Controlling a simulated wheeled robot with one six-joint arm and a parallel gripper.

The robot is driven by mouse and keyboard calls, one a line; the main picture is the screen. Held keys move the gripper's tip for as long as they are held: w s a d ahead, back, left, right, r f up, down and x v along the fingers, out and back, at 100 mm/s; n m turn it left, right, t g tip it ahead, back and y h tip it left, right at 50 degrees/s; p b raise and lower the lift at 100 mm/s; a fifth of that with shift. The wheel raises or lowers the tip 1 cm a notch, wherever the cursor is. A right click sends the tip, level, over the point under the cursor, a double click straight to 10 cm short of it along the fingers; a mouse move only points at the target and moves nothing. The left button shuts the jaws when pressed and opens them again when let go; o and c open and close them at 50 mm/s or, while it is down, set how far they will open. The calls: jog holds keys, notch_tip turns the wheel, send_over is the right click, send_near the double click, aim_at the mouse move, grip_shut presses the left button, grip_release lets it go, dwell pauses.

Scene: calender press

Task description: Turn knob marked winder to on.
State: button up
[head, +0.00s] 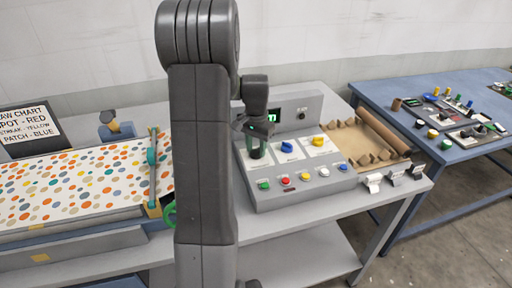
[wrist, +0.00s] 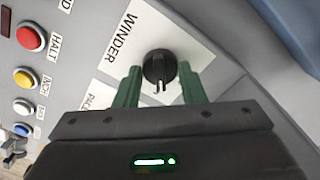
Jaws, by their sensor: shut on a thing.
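The winder knob (wrist: 159,66) is black and round with a grip bar and a pale mark on its lower side in the wrist view. It sits on a white plate lettered WINDER (wrist: 122,35). My gripper (wrist: 159,88) has its green fingers on either side of the knob and is shut on it. In the head view my gripper (head: 258,140) points down at the left end of the sloped grey control panel (head: 292,193), largely covering the knob. I cannot read any on or off marks around the knob.
A blue knob (head: 287,146) and a yellow knob (head: 318,140) are right of my gripper. A row of coloured buttons, including a red one (head: 285,180), runs along the panel's front. A spotted sheet (head: 80,180) lies left; a blue table (head: 440,100) stands right.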

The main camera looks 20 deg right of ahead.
aim_at(256, 149)
jog(key=shift+m, duration=0.8)
jog(key=o, duration=1)
jog(key=shift+r, duration=0.1)
notch_tip(256, 149, up, 14)
jog(key=shift+f+b, duration=0.15)
jog(key=shift+b, duration=0.4)
jog(key=shift+f, duration=0.15)
